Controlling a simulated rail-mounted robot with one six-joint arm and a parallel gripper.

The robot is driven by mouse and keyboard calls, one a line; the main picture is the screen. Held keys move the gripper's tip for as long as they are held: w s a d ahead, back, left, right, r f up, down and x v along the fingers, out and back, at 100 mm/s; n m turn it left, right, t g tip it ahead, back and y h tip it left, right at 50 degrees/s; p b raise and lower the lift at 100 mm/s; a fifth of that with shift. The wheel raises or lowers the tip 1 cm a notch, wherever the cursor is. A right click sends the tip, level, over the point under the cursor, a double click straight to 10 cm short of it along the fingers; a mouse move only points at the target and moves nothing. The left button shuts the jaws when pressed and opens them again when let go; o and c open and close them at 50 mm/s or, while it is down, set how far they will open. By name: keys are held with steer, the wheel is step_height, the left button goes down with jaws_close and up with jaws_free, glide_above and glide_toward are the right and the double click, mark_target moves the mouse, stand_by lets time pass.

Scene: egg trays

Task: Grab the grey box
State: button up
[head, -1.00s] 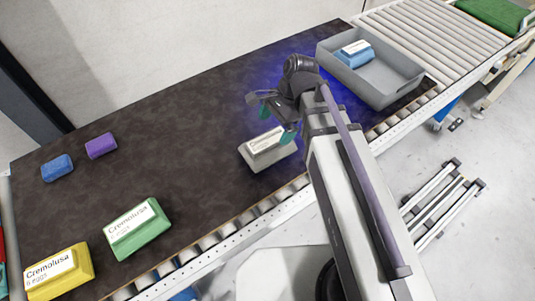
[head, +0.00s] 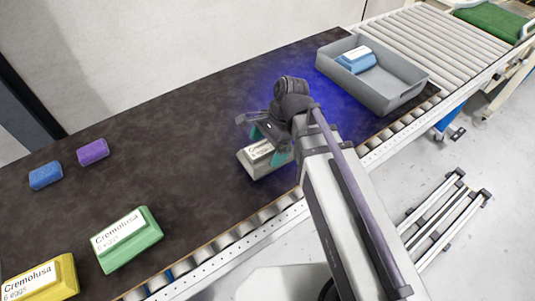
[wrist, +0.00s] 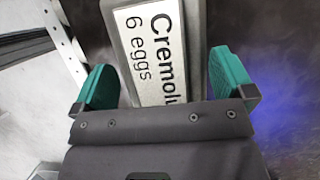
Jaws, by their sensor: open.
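The grey box (head: 262,160) is an egg carton with a white label, lying on the dark surface near the roller edge in the head view. My gripper (head: 266,146) is over it and hides part of its top. In the wrist view the grey box (wrist: 200,48) shows its label reading "Cremolu… 6 eggs". There the two teal fingers of my gripper (wrist: 166,84) are spread apart, one on each side of the box's near end. The gripper is open and not closed on the box. Whether a finger touches it I cannot tell.
A grey tray (head: 400,98) holding a blue carton (head: 357,60) stands at the back right. Green (head: 127,240) and yellow (head: 42,279) cartons lie at the front left. Small blue (head: 46,175) and purple (head: 93,151) cartons lie farther left. The surface between is clear.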

mark_target(267, 145)
steer(key=shift+f, duration=0.1)
steer(key=shift+c, duration=0.3)
steer(key=c, duration=0.7)
step_height(267, 145, up, 10)
steer(key=p, duration=1)
steer(key=shift+r, duration=0.25)
